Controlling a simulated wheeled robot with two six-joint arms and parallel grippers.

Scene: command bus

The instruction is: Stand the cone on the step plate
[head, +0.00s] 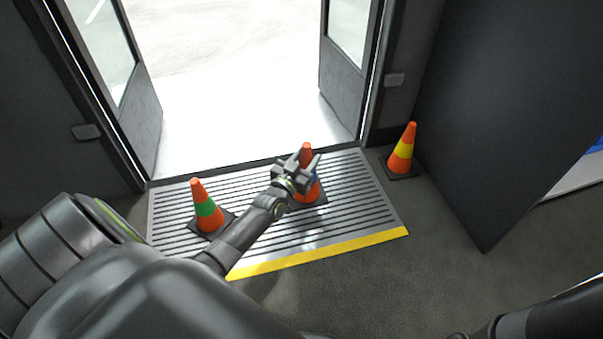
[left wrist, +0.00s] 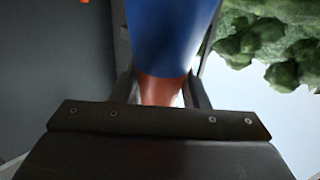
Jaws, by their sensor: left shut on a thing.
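My left gripper (head: 303,166) is shut on an orange cone (head: 307,148) with a blue band, gripping it near its upper part. The cone is upright over the right half of the ribbed step plate (head: 362,220). Its dark base shows against the plate, but I cannot tell whether it touches. My gripper hides part of the cone. In the left wrist view the blue band (left wrist: 172,35) fills the top middle, with orange (left wrist: 160,90) between the fingers. My right gripper is not in view.
A green-banded cone (head: 205,209) stands on the plate's left part. A yellow-banded cone (head: 402,152) stands on the floor just right of the plate. Open door leaves (head: 140,115) flank the bright doorway behind. A dark panel (head: 510,110) stands at the right. A yellow strip (head: 320,252) marks the plate's near edge.

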